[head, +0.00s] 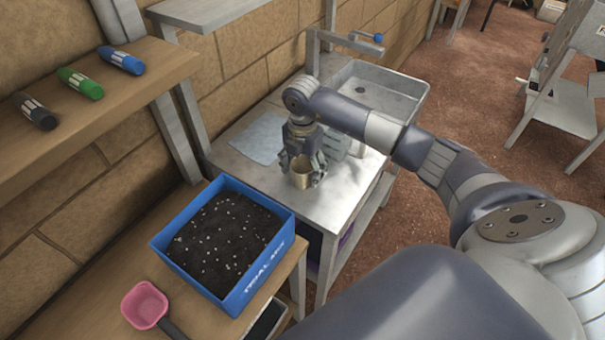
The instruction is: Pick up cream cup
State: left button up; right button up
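The cream cup (301,174) is a small tan cup near the front of the metal side table (335,205). My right gripper (303,178) points down over it, with one finger on each side of the cup. The fingers are close to the cup's sides, but I cannot tell whether they press on it. The cup looks upright, and its base seems to be at or just above the table top. My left gripper is out of view.
Behind my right gripper are a grey sink basin (413,92) and a pale blue cloth (258,139). A blue tray of dark soil (267,283) stands on the wooden bench at front, beside a pink scoop (145,305). Three bottles, including a green one (80,83), lie on the upper left shelf.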

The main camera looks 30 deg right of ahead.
jog(key=c, duration=0.8)
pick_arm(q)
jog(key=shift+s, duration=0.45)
pick_arm(e)
jog(key=shift+c, duration=0.2)
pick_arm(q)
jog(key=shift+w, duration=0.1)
